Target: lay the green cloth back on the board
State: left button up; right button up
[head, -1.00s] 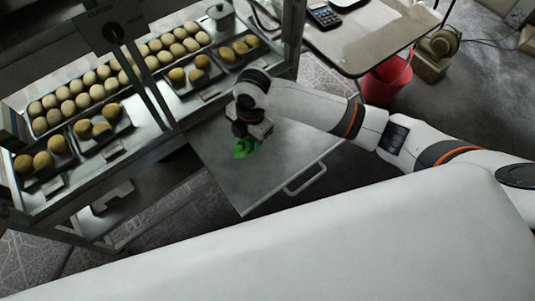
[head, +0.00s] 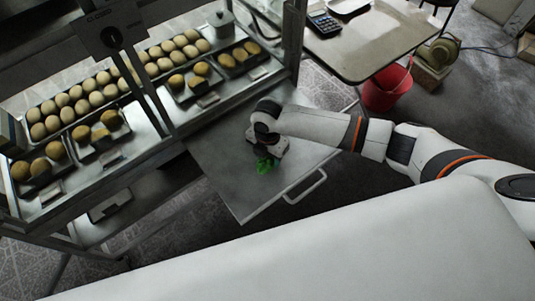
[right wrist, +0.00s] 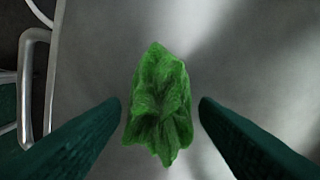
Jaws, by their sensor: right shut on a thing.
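The green cloth (head: 264,166) is a small crumpled bunch over the grey pull-out board (head: 232,188). My right gripper (head: 266,155) points down over the board and is shut on the cloth. In the right wrist view the cloth (right wrist: 160,105) bunches up between the two dark green fingers of the right gripper (right wrist: 161,112), above the grey board surface (right wrist: 245,60). I cannot tell whether the cloth touches the board. My left gripper is out of view.
The board's metal handle (head: 305,187) sticks out at its front edge. A glass-fronted display case with trays of buns (head: 85,100) stands behind and left of the board. A table with a calculator (head: 323,22) and a red bucket (head: 387,88) are at the right.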

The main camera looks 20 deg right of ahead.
jog(key=o, duration=1.3)
notch_tip(320, 180, up, 12)
jog(key=shift+p, duration=0.5)
